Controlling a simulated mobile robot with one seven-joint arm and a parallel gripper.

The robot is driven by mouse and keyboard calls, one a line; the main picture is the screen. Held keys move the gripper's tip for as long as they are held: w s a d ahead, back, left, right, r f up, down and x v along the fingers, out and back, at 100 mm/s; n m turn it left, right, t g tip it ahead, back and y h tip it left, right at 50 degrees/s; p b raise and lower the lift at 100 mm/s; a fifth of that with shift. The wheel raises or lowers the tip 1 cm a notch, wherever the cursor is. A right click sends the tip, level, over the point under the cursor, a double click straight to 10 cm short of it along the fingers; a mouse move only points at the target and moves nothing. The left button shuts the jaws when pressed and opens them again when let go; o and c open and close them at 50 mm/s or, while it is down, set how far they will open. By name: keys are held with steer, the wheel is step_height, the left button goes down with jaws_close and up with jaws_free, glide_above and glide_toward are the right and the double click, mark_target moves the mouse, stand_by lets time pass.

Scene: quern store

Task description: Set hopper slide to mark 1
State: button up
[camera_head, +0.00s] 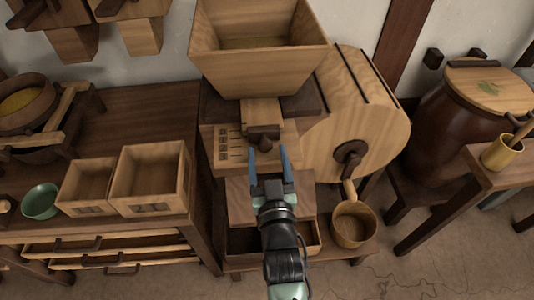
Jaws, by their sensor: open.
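A wooden hopper (258,62) sits on top of the quern in the upper middle of the head view. Below it a pale wooden slide (261,112) ends in a dark knob (263,133). A scale (229,144) with several marks is on the panel just left of the knob; its figures are too small to read. My gripper (268,155) is open, with two blue fingers pointing up at the knob from below. The knob shows just beyond the fingertips, and nothing is seen held. I cannot tell whether the fingers touch it.
A round wooden drum (358,120) with a dark crank (350,154) stands right of the slide. Two empty-looking wooden boxes (151,178) and a green bowl (41,201) are on the left table.

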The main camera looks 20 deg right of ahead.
steer(key=shift+w+d, duration=0.1)
steer(key=shift+w, duration=0.35)
jaws_close()
stand_by(1.2)
